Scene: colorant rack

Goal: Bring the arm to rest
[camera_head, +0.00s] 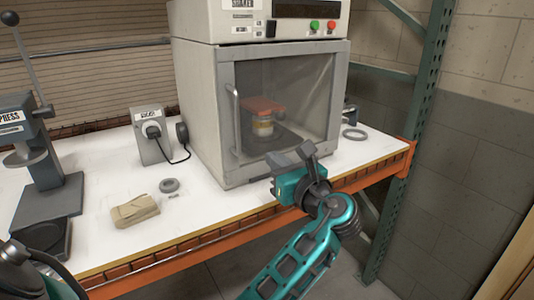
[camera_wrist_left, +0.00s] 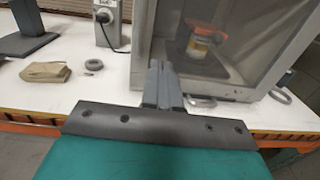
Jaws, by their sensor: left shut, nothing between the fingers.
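My left gripper (camera_head: 293,156) is in front of the lower part of the shaker cabinet (camera_head: 196,90), near the table's front edge. In the left wrist view its two fingers (camera_wrist_left: 162,82) are together with nothing between them, pointing at the cabinet. The cabinet's clear door (camera_head: 290,85) looks shut. Behind it stands a small jar (camera_head: 263,126) with a pale label under an orange-red clamp (camera_head: 263,105). My teal left arm reaches up from the bottom of the head view. My right gripper is in neither view.
A white table (camera_head: 105,225) has an orange front beam (camera_head: 200,246). On it are a press (camera_head: 48,170), a tan folded cloth (camera_head: 135,209), a grey ring (camera_head: 169,185), a plugged socket box (camera_head: 150,136) and another ring (camera_head: 354,134). A green post (camera_head: 413,130) stands at the right.

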